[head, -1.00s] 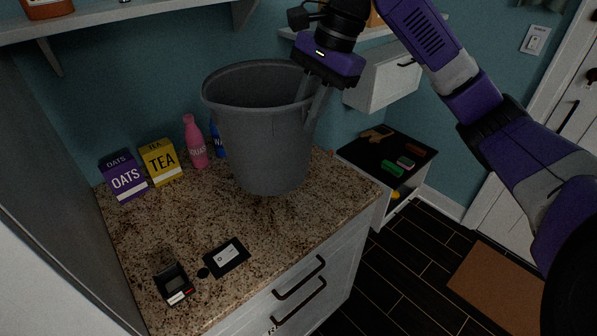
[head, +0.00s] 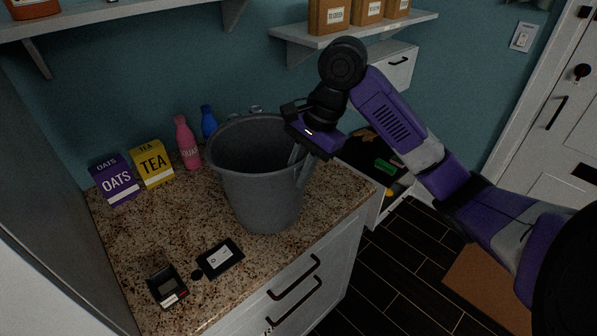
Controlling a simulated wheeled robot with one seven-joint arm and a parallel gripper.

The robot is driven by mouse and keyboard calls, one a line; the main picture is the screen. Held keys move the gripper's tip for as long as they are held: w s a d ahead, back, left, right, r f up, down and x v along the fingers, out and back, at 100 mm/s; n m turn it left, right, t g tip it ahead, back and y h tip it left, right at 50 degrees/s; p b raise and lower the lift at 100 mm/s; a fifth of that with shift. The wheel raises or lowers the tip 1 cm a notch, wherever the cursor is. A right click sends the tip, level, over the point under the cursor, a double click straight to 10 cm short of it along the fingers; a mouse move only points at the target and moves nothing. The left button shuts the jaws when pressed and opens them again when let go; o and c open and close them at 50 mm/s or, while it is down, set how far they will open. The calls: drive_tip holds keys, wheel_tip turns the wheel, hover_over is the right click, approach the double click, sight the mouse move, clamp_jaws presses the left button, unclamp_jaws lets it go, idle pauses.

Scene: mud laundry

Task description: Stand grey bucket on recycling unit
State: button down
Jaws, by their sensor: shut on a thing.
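The grey bucket (head: 262,190) is upright at the right part of a speckled stone counter (head: 190,225). Its base is at or just above the counter top; I cannot tell if it touches. My gripper (head: 301,168) is shut on the bucket's right wall near the rim, with one finger outside it. The inside finger is mostly hidden. No label marks the recycling unit; the counter sits on a white cabinet with dark handles (head: 293,278), and I cannot tell if this is that unit.
An oats box (head: 114,180), a tea box (head: 152,164), a pink bottle (head: 187,143) and a blue bottle (head: 209,122) stand behind-left of the bucket. A card reader (head: 167,286) and a black card holder (head: 220,259) lie at the front. A shelf (head: 350,35) hangs above.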

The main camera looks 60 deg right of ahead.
drive_tip(key=c, duration=1.3)
unclamp_jaws()
drive_tip(key=shift+f, duration=0.1)
